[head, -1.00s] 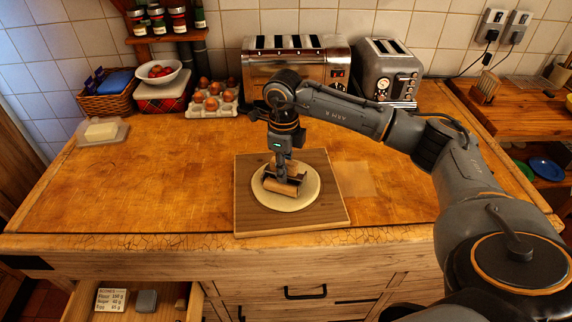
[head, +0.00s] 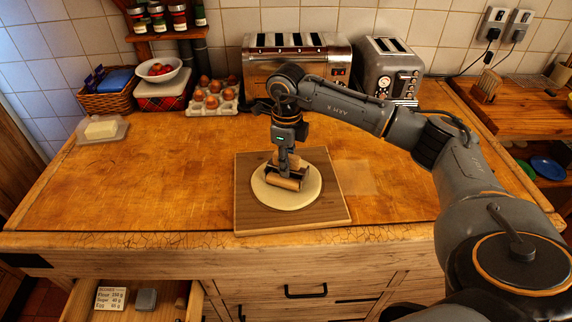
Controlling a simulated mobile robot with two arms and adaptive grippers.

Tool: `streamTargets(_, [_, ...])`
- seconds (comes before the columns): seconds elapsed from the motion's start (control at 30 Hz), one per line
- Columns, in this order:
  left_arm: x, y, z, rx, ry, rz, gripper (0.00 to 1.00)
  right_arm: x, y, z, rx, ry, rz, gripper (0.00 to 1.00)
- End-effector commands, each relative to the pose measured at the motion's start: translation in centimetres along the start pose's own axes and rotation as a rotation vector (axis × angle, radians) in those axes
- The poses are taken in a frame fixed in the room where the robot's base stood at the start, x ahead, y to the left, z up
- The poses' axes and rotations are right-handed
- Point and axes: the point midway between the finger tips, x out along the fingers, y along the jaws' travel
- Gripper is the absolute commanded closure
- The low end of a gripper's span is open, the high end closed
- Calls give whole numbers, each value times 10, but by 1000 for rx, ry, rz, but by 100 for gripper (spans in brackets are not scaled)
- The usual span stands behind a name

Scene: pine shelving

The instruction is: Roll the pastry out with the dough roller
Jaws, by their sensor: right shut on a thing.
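The pastry (head: 300,198) is a pale, flat, nearly round sheet on a brown wooden board (head: 255,221) near the front of the counter. The dough roller (head: 287,182) is a short wooden cylinder with a dark frame, and it sits over the middle of the pastry. My right gripper (head: 284,165) points down from above and is shut on the dough roller. The fingertips and the grip are partly hidden by the roller's frame. My left gripper is not in view.
Two toasters (head: 290,65) (head: 390,68), an egg tray (head: 212,104) and a bowl of red fruit (head: 158,74) stand at the back. A butter dish (head: 102,128) is at the left. An open drawer (head: 170,308) juts out front left. The counter left of the board is clear.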

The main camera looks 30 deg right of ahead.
Motion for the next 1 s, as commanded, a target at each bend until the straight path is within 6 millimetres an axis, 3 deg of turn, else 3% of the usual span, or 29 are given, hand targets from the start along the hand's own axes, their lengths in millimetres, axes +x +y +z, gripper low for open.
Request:
streamTargets(0.53, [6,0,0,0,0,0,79,3,-18,0,0,2,1,100])
streamTargets(1.0, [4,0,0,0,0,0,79,2,-10,0,-4,3,2,100])
